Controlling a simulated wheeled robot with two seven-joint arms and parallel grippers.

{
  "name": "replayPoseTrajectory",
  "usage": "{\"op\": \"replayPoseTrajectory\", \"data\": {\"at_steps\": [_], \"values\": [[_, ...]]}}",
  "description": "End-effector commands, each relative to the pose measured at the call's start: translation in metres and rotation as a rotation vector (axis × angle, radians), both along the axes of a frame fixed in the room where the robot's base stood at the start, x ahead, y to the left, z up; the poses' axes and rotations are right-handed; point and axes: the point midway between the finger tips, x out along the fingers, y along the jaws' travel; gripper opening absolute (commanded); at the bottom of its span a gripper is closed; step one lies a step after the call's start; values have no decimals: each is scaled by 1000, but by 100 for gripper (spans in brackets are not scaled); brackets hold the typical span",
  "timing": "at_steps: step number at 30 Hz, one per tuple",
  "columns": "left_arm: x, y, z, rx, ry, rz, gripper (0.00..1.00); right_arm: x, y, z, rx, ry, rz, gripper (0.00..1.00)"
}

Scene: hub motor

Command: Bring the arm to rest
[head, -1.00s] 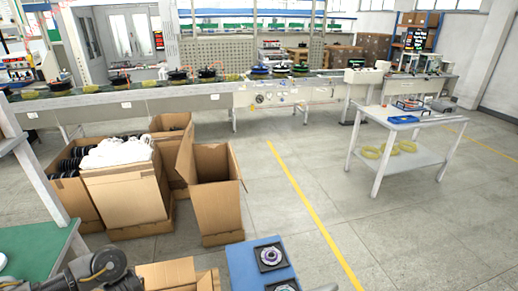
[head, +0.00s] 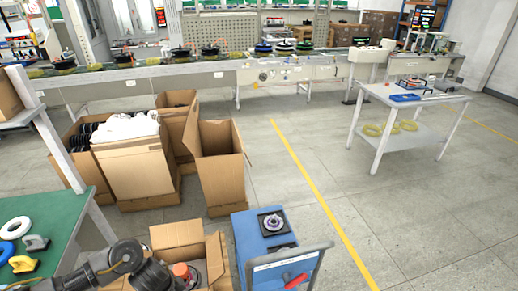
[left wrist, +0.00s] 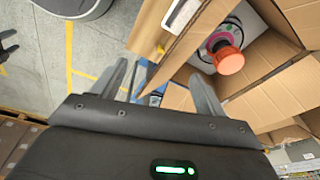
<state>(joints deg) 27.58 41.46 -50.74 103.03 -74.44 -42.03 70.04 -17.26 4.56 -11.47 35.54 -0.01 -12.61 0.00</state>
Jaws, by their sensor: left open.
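My left arm comes in at the lower left of the head view, over the green table's edge and beside an open cardboard box (head: 215,262). In the left wrist view my left gripper (left wrist: 160,80) is open, with nothing between its fingers. An orange-topped part (left wrist: 229,60) on a round piece lies inside the open box to the right of the fingers, apart from them. The orange top also shows in the head view (head: 182,271). A dark forked shape at the left wrist view's left edge may be my right gripper; it is cut off.
A blue cart (head: 252,232) with a dark square part and a red-handled tool stands right of the box. Taller cartons (head: 215,165) stand behind. A green table (head: 60,220) with rings is at left. A white table (head: 410,108) stands far right; the floor between is clear.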

Motion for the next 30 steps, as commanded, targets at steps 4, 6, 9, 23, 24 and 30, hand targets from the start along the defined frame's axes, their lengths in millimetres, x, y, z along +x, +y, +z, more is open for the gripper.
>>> {"op": "replayPoseTrajectory", "data": {"at_steps": [4,6,9,23,24,30], "values": [[-5,-52,2,-95,-96,-22,73,2,-2,0,-3,-3,1,64],[-6,-76,7,-139,-153,-15,73,1,-3,0,-3,-2,1,64],[-10,-110,21,-201,-239,23,73,0,-3,0,-3,0,1,64],[-77,-80,74,-162,-293,538,73,1,-2,0,-2,-1,0,64],[-84,-73,74,-149,-276,571,73,1,-2,0,-2,0,0,64],[-132,-39,75,-90,-169,718,73,1,2,0,1,-1,-1,64]]}}
